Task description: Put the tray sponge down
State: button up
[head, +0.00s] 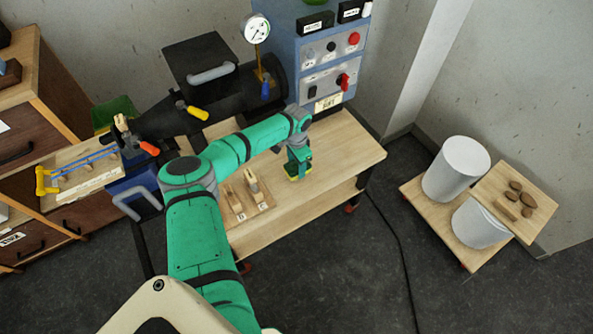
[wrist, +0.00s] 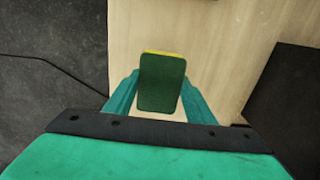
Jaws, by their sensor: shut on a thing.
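The sponge (wrist: 161,85) shows in the wrist view as a dark green pad with a yellow edge. It sits between the two teal fingers of my gripper (wrist: 158,98), which is shut on it. In the head view the sponge (head: 293,178) is a small green and yellow piece at the lower end of my gripper (head: 298,165), over the wooden bench top (head: 335,150). I cannot tell whether the sponge touches the bench. A small wooden tray (head: 248,204) with upright wooden pieces lies on the bench to the left of my gripper.
A blue control panel (head: 328,62) and a black machine with a gauge (head: 256,29) stand behind the bench. The bench top is clear to the right of my gripper. Two white cylinders (head: 456,168) stand on a low board at the right.

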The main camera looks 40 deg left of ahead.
aim_at(296, 166)
jog(key=shift+f, duration=1.8)
jog(key=o, duration=1.1)
jog(key=shift+f, duration=0.1)
notch_tip(296, 166, up, 12)
jog(key=shift+r, duration=0.15)
